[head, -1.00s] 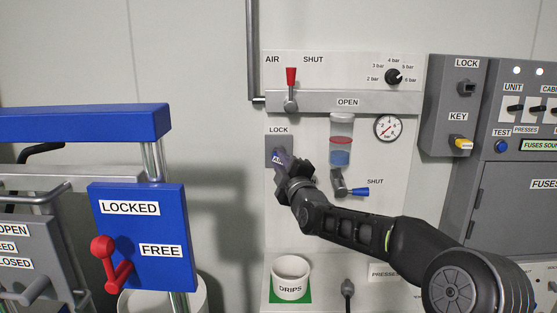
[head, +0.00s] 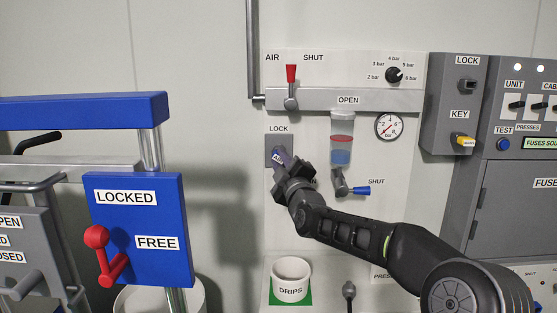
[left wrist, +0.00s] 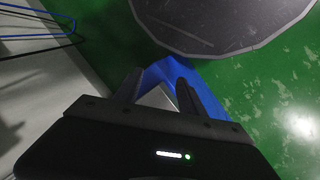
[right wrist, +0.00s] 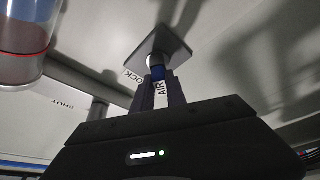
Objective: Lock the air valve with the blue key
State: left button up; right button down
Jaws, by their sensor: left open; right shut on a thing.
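The blue key (right wrist: 158,74), tagged AIR, is at the square grey lock plate (right wrist: 160,44) in the right wrist view, its front end against or in the plate's middle. The lock plate, under a LOCK label, also shows in the head view (head: 270,152). My right gripper (head: 284,165) is shut on the key and hides part of it. The air valve's red-handled lever (head: 291,76) points straight up, next to the word SHUT. My left gripper (left wrist: 157,88) is open in the left wrist view and out of the head view.
A clear bowl with red and blue bands (head: 341,140) and a blue-handled drain tap (head: 357,190) are close right of my right gripper. A white drips cup (head: 291,278) stands below. A blue LOCKED/FREE box (head: 140,215) stands at left.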

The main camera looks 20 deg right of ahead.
jog(key=shift+a+f+m+b, duration=0.1)
jog(key=shift+f+m+b, duration=0.15)
jog(key=shift+m+b, duration=0.8)
jog(key=shift+r+m+h+b, duration=0.1)
jog(key=shift+m+h+b, duration=0.3)
jog(key=shift+m, duration=0.05)
jog(key=shift+m+h+b, duration=0.4)
jog(key=shift+m+b, duration=0.2)
jog(key=shift+w+m+t+h+b, duration=0.15)
jog(key=shift+m+h+b, duration=0.4)
jog(key=shift+m, duration=0.7)
jog(key=shift+s+m+t+h+b, duration=0.1)
jog(key=shift+m+t+h+b, duration=0.3)
jog(key=shift+m, duration=0.85)
jog(key=shift+g, duration=0.25)
jog(key=shift+a, duration=0.1)
